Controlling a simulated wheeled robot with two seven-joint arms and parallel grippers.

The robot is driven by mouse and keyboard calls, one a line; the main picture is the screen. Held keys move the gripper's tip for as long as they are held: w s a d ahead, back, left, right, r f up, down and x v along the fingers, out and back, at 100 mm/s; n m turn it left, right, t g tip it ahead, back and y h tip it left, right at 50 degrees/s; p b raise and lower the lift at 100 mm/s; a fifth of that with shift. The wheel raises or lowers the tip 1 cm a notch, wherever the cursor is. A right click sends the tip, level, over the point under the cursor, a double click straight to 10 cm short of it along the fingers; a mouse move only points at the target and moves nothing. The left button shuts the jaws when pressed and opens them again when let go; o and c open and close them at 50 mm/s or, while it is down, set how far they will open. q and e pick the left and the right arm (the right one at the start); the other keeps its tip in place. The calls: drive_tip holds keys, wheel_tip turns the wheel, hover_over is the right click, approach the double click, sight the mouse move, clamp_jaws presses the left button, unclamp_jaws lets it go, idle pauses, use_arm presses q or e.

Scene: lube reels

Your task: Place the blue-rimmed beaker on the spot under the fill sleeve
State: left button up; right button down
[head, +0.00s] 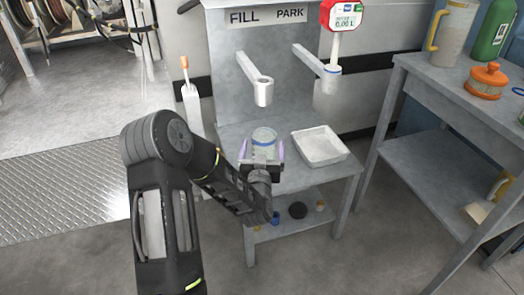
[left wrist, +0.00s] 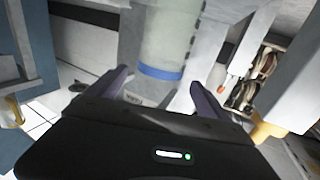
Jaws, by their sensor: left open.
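The clear blue-rimmed beaker (head: 264,135) appears upright at the small grey stand's top, below the fill sleeve (head: 263,92) in the head view. Whether it rests exactly on the spot I cannot tell; its base is hidden by my gripper. My left gripper (head: 262,150) is open, with one purple finger on each side of the beaker. In the left wrist view, the beaker (left wrist: 165,35) with its blue band stands beyond and between the open fingertips (left wrist: 160,88), and I see no grip on it. My right gripper is not in view.
A white tray (head: 320,147) lies right of the beaker on the stand. The park sleeve (head: 329,84) holds a nozzle with a red meter (head: 342,15). Small items lie on the lower shelf.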

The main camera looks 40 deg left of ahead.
use_arm(q)
drive_tip(key=shift+b+v, duration=1)
drive_tip(key=shift+v, duration=0.2)
drive_tip(key=shift+s+d, duration=0.15)
drive_tip(key=shift+s, duration=0.1)
